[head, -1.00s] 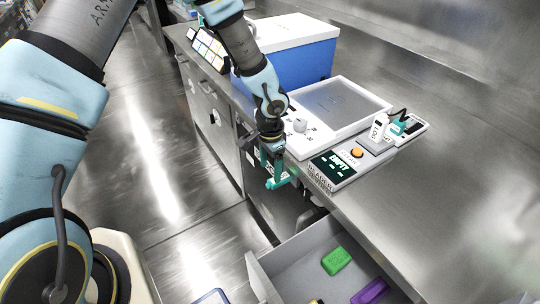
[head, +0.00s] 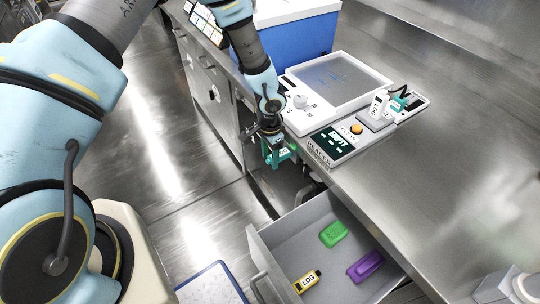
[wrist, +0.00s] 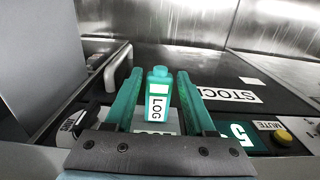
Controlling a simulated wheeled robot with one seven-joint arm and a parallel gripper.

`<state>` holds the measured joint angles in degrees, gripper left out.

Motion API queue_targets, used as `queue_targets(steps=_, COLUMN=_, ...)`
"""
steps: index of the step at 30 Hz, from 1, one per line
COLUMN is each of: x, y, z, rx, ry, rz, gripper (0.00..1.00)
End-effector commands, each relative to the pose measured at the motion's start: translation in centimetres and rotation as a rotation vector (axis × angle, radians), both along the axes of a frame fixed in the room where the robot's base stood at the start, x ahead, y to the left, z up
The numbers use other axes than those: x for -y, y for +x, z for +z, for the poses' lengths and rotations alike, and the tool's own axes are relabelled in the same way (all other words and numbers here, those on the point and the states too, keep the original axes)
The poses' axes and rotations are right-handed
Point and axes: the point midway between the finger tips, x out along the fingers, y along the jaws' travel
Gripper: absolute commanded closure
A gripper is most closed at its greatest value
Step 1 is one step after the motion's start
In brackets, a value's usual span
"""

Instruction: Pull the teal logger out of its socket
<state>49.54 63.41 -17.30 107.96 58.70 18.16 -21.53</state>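The teal logger (wrist: 158,95) stands upright in the wrist view, its white LOG label facing the camera. It is between the two teal fingers of my gripper (wrist: 158,72), with a narrow gap on each side, so the fingers are open and do not appear to touch it. In the head view my gripper (head: 281,154) is low at the bench's front edge, beside the cabinet fronts; I cannot separate the logger from the teal fingers there.
An open drawer (head: 290,241) below holds a green block (head: 333,233), a purple block (head: 365,266) and a yellow LOG piece (head: 307,281). The reader (head: 335,143) and a blue cooler (head: 298,48) stand on the bench. A yellow MUTE button (wrist: 283,138) is right of the fingers.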

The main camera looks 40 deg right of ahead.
Motion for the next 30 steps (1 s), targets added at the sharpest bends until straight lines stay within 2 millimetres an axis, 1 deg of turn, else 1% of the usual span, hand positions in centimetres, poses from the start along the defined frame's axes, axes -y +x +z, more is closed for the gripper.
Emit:
queue_targets(steps=1, x=0.00, y=0.00, z=0.01, rx=0.000, ry=0.000, rz=0.000, gripper=0.52)
queue_targets(steps=2, x=0.00, y=0.00, z=0.01, rx=0.000, ry=0.000, rz=0.000, gripper=0.55)
queue_targets(steps=14, x=0.00, y=0.00, z=0.02, rx=0.000, ry=0.000, rz=0.000, gripper=1.00)
queue_targets(steps=22, x=-0.08, y=0.01, z=0.00, rx=0.000, ry=0.000, rz=0.000, gripper=1.00)
queue_targets(steps=30, x=-0.74, y=0.07, z=-0.05, rx=0.001, ry=0.004, rz=0.000, gripper=1.00)
